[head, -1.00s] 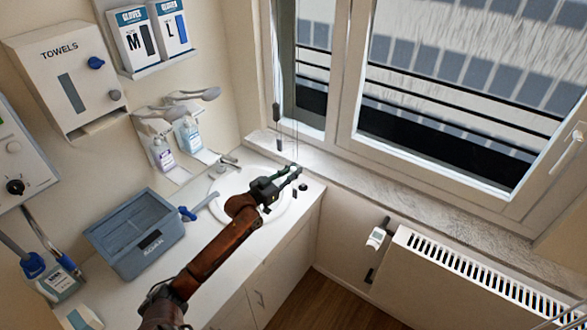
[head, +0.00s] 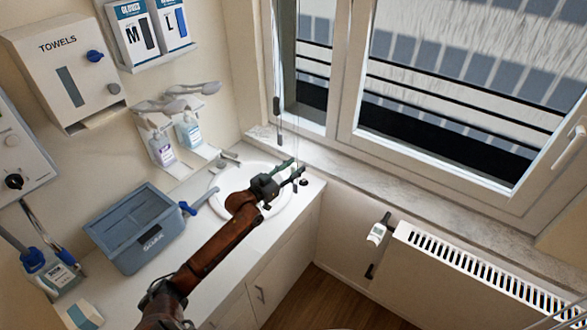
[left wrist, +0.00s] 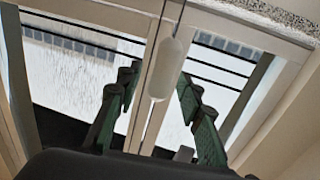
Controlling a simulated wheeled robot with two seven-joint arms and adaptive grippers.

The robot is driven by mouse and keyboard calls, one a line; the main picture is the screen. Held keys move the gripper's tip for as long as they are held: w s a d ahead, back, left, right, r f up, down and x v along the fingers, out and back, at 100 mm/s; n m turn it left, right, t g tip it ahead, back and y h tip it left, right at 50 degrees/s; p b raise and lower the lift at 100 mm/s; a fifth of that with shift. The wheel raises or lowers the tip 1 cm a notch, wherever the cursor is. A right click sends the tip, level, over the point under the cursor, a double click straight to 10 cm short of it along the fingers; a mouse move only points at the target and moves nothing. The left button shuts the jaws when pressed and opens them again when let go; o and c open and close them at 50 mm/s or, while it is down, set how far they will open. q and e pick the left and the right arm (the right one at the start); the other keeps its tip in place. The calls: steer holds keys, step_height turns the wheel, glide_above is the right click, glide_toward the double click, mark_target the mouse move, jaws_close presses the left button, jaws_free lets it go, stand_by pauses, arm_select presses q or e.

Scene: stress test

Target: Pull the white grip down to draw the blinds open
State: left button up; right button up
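The white grip (left wrist: 166,68) hangs on a thin cord in the left wrist view. It shows between the two green fingers of my left gripper (left wrist: 158,80), with clear space on both sides; its exact depth is hard to tell. In the head view my left gripper (head: 296,167) is open, above the counter corner by the window. Thin cords come down near its fingertips, but the white grip is not clearly seen there. A dark grip (head: 277,106) hangs on another cord to the upper left. My right gripper is not in view.
The window frame (head: 345,70) and sill (head: 400,185) lie behind the gripper. A sink (head: 228,178) is set in the counter under my arm. A blue-grey box (head: 135,230), soap bottles (head: 162,148) and a towel dispenser (head: 65,75) stand left. A radiator (head: 470,280) is at the right.

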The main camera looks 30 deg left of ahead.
arm_select(q)
steer(key=v, duration=1.2)
steer(key=shift+f, duration=0.15)
